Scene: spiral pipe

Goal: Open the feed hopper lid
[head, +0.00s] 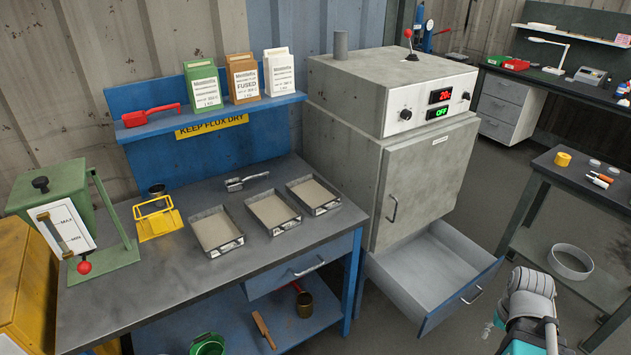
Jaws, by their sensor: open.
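The feed hopper appears to be the green metal box (75,198) at the left end of the workbench, with a white MAX/MIN level gauge (62,230) on its front. Its green top, which looks like the lid, carries a black knob (40,184) and looks shut. A red ball (84,267) sits low at its front. Part of my arm shows at the bottom right, far from the hopper, beyond the grey oven. I cannot make out my gripper or its fingers in the head view.
A yellow wire holder (157,218) stands right of the hopper, then several metal trays (217,231). A yellow cabinet (25,275) is close at the hopper's left. The oven's lower drawer (435,272) sticks out into the floor space. A dark table (590,190) stands at right.

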